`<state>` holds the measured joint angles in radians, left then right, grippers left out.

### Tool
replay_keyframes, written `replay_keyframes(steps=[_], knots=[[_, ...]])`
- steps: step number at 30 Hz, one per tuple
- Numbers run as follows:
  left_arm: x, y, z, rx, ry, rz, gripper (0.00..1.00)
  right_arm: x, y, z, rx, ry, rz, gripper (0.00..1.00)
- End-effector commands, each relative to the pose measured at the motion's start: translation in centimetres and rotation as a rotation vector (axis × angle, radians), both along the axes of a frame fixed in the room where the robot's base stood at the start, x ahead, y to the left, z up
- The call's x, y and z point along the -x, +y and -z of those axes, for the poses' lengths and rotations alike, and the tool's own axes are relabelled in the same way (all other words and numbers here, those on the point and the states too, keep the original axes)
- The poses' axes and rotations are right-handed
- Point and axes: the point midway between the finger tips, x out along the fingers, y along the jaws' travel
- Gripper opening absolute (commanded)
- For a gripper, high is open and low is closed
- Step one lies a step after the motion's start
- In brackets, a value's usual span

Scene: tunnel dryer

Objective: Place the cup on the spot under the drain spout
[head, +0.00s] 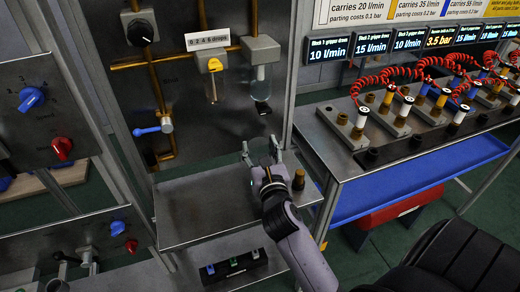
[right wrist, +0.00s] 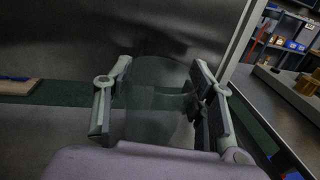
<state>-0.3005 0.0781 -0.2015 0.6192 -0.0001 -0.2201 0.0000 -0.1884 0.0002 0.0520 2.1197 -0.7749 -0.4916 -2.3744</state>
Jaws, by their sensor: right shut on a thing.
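My right gripper (head: 262,152) is shut on a clear, see-through cup (head: 261,155) above the back right part of a grey metal shelf (head: 200,220). In the right wrist view the cup (right wrist: 155,105) stands between the two fingers, its outline faint. A brass pipe with a blue lever valve (head: 153,130) comes down at the shelf's back left, left of the cup; it may be the drain spout. No marked spot is clear on the shelf. My left gripper is not in view.
A glass tube with a black end (head: 262,107) hangs on the panel above the cup. A bench with red coiled hoses (head: 400,75) is on the right. The shelf's left half is bare.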

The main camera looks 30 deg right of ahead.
Motion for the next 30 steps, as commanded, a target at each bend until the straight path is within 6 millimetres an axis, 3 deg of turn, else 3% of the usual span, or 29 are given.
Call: replay_keyframes(steps=[8, 9, 18, 30], knots=[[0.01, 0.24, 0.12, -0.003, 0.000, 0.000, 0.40, 0.01, -0.01, 0.22, 0.002, 0.001, 0.000, 0.23], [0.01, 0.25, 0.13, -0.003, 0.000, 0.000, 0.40, 0.01, 0.00, 0.29, 0.002, 0.001, 0.000, 0.51], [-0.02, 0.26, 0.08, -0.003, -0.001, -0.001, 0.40, 0.01, -0.01, 0.21, 0.001, 0.001, 0.000, 0.71], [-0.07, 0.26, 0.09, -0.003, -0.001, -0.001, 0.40, 0.54, 0.22, 0.07, 0.000, 0.002, 0.000, 0.71]])
